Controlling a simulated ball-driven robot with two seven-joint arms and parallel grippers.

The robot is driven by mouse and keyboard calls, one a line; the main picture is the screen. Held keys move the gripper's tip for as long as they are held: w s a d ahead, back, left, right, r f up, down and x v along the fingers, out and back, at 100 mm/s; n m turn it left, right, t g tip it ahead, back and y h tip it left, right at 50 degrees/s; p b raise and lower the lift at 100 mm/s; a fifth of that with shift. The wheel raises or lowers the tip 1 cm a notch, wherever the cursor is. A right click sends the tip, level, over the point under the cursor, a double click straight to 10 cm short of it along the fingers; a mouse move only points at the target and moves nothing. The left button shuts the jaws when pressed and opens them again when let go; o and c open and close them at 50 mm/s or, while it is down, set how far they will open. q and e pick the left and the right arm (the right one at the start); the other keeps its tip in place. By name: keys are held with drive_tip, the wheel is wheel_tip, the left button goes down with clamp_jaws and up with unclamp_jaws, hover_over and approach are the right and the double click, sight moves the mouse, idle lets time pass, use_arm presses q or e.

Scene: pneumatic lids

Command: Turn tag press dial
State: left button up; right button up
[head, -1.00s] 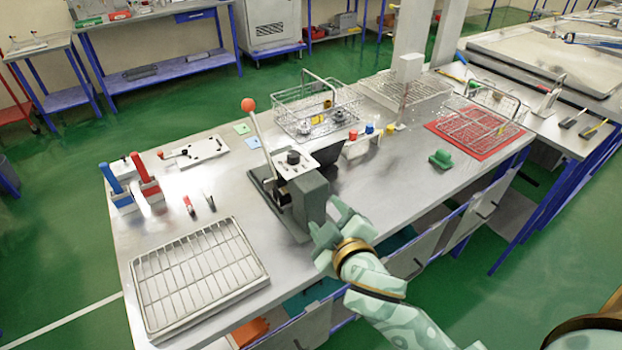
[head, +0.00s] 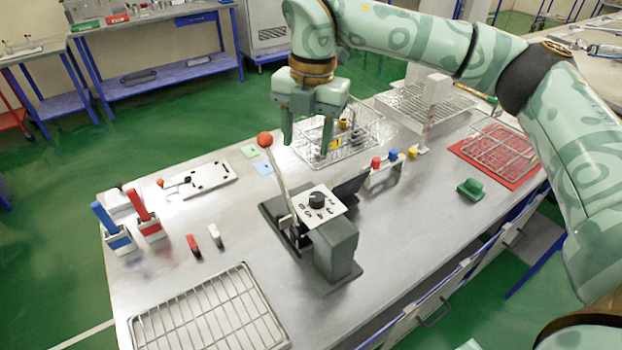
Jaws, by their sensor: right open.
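The tag press (head: 335,250) is a dark grey machine standing on the middle of the metal table. Its black dial (head: 317,200) sits on a white plate with dark markings on top of the press. A lever with an orange ball (head: 265,139) rises on the press's left side. My right gripper (head: 307,145) points down, open and empty, above and behind the dial in the picture, apart from it. The markings are too small to read surely. My left gripper does not show.
A wire basket (head: 372,138) stands behind the press, partly hidden by my right gripper. Red, blue and yellow knobs (head: 392,155) are to its right. A wire rack (head: 205,318) lies at front left. Blue and red handled tools (head: 113,232) stand at left.

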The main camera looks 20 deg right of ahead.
sight(318, 194)
drive_tip(key=shift+m+h, duration=0.5)
drive_tip(key=shift+m, duration=0.3)
drive_tip(key=f, duration=0.5)
drive_tip(key=d+f, duration=0.1)
drive_tip(key=f, duration=0.3)
drive_tip(key=d+f+b, duration=0.1)
drive_tip(key=f, duration=0.4)
drive_tip(key=shift+w+d+f, duration=0.2)
drive_tip(key=shift+d+f, duration=0.05)
drive_tip(key=shift+f, duration=0.05)
drive_tip(key=c, duration=1)
